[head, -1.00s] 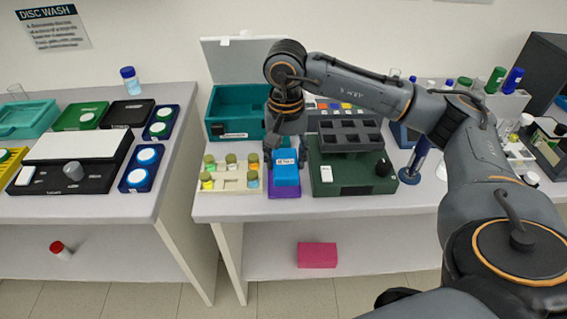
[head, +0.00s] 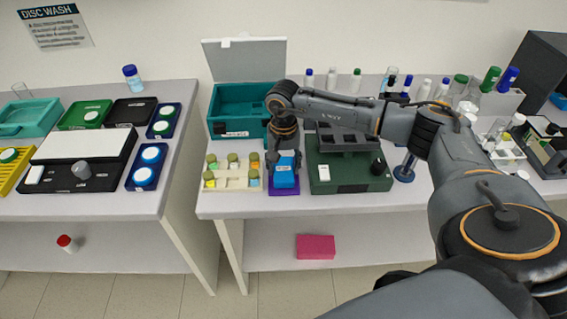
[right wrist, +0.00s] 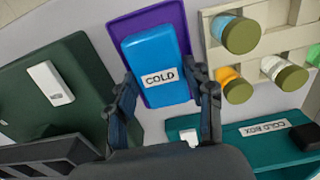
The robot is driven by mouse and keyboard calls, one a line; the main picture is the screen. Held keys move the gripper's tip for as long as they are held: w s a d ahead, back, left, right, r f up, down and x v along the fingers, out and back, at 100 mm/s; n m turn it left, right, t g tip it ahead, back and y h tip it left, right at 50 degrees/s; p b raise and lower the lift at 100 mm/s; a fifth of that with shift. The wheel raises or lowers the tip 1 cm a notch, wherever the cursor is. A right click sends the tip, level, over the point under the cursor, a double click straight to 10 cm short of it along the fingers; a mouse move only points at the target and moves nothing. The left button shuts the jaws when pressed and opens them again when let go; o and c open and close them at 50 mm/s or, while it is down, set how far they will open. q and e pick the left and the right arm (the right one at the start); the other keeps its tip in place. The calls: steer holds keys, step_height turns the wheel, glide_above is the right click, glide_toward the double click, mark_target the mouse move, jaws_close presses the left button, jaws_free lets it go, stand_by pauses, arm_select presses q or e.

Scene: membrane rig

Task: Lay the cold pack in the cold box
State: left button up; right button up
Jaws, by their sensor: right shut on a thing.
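The cold pack (head: 286,179), a blue block labelled COLD, lies on a purple tray (head: 283,191) on the bench. It also shows in the right wrist view (right wrist: 152,52). My right gripper (head: 284,158) is shut on the pack, with one finger at each side of its labelled end in the right wrist view (right wrist: 165,84). The cold box (head: 247,127) is teal, stands just behind and left of the pack, and its lid is up. Its labelled wall shows in the right wrist view (right wrist: 283,150). My left gripper is out of view.
A cream rack (head: 229,184) with several small capped vials stands close left of the tray. A dark green device (head: 345,180) stands close right. Bottles line the back of the bench. A pink box (head: 316,247) lies on the shelf below.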

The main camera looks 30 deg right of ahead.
mark_target(283, 168)
steer(key=shift+f, duration=0.2)
steer(key=o, duration=1.3)
steer(key=shift+r, duration=0.1)
steer(key=shift+c, duration=0.2)
steer(key=shift+r, duration=0.15)
step_height(283, 168, up, 12)
steer(key=b, duration=0.3)
steer(key=shift+b, duration=0.35)
